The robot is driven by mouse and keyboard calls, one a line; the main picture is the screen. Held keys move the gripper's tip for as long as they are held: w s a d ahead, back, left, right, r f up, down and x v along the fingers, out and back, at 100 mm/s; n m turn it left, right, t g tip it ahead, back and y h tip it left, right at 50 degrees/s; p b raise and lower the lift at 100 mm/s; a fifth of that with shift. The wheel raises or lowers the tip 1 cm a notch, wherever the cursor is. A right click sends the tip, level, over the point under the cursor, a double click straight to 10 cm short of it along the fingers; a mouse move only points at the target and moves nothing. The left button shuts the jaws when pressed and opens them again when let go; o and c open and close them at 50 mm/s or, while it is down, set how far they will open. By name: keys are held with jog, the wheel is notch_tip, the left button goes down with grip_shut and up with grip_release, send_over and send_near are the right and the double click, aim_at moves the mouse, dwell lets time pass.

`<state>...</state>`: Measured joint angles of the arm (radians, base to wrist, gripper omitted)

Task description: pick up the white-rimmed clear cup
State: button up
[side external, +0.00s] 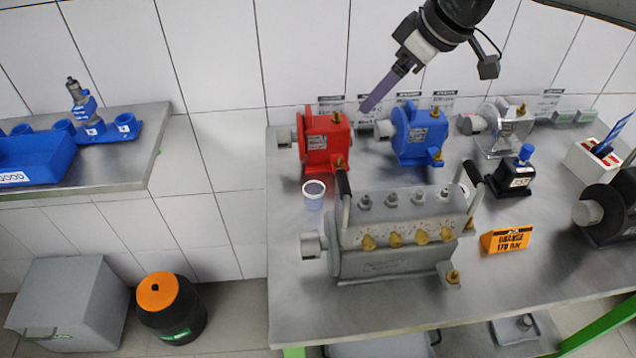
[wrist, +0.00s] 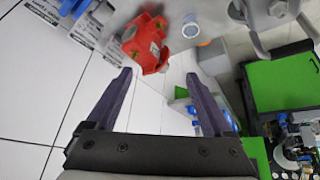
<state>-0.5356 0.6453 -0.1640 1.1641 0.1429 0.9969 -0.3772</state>
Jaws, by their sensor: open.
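The white-rimmed clear cup (side external: 314,194) stands upright on the steel bench top, left of the grey pump and in front of the red pump. It also shows in the wrist view (wrist: 191,29), small and near the top, beyond the fingertips. My gripper (side external: 366,108) is above the back of the bench, between the red and blue pumps in the side view, up and to the right of the cup. In the wrist view my gripper (wrist: 159,78) shows its two purple fingers wide apart with nothing between them. The cup is well clear of the fingers.
The red pump (side external: 325,142) and blue pump (side external: 418,135) stand behind the cup. The large grey pump (side external: 392,245) with upright handles is close on its right. The steel bench (side external: 290,285) is clear to the cup's left and front. An orange sign (side external: 507,239) stands further right.

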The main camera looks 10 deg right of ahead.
jog(key=n+g, duration=0.1)
jog(key=g, duration=0.1)
send_near(312, 187)
jog(key=x, duration=1)
grip_shut()
